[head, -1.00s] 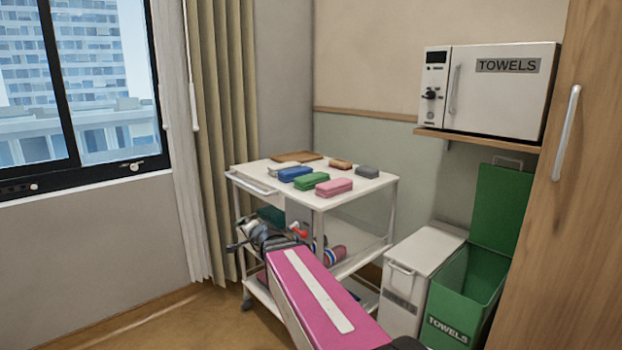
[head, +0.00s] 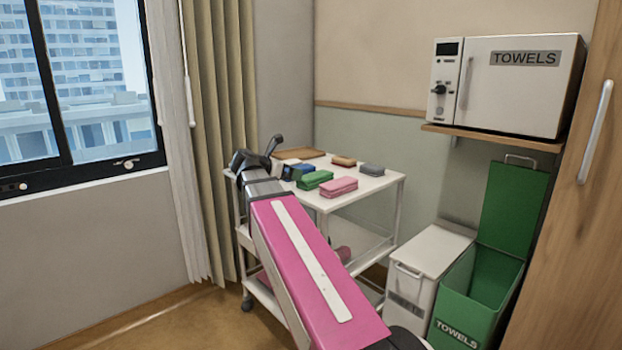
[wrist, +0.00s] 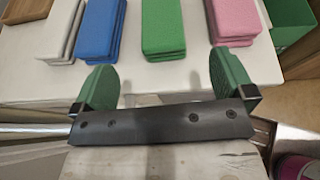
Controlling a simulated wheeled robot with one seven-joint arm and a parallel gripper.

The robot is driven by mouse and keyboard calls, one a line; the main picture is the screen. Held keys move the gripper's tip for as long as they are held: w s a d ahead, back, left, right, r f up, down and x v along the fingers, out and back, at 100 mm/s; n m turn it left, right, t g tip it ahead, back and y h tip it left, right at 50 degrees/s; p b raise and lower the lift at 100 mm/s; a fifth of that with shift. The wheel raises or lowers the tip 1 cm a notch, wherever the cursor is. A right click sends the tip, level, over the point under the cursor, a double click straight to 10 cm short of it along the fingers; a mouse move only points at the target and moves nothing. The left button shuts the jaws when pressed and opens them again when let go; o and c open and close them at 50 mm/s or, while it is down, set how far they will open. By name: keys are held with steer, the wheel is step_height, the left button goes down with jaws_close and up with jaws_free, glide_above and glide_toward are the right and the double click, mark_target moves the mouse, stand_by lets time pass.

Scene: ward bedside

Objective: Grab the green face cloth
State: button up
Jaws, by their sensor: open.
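The green face cloth (head: 313,180) is a folded stack on the trolley top (head: 340,205), between a blue cloth (head: 302,171) and a pink cloth (head: 339,188). It also shows at the top of the wrist view (wrist: 163,28), apart from the fingers. My gripper (head: 258,156) is at the trolley's left side in the head view, partly covering the blue cloth. In the wrist view its two green-padded fingers (wrist: 166,80) are spread wide and empty, with the green cloth ahead of the gap between them.
A white cloth (wrist: 70,28) lies left of the blue one. A brown tray (head: 300,154), a brown cloth (head: 342,161) and a grey cloth (head: 371,170) are farther back. A white bin (head: 422,265) and an open green towel bin (head: 478,290) stand right of the trolley.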

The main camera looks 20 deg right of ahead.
mark_target(307, 177)
steer(key=x, duration=1.1)
steer(key=shift+s+a+f, duration=0.15)
steer(key=shift+f, duration=0.2)
steer(key=c, duration=1)
